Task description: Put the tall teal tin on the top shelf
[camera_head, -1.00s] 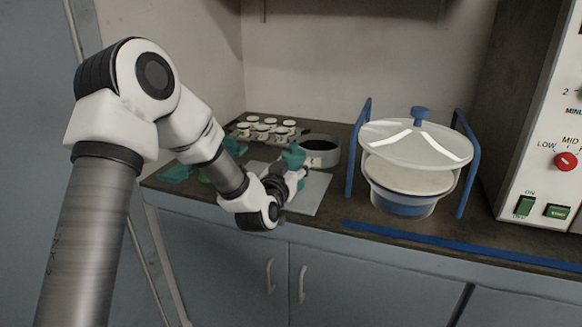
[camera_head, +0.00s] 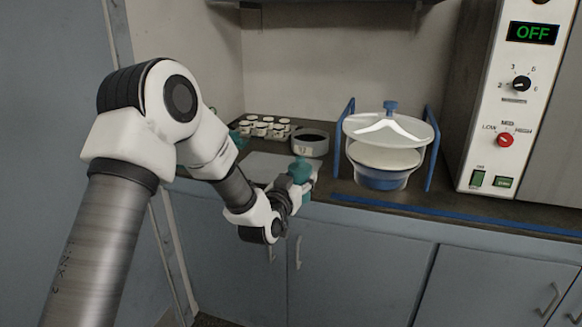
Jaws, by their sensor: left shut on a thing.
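The teal tin (camera_head: 300,169) is in my left gripper (camera_head: 304,184), near the front edge of the counter. My right gripper is not in view.
A grey mat (camera_head: 262,165) lies bare on the counter. A control cabinet (camera_head: 505,100) reads OFF.

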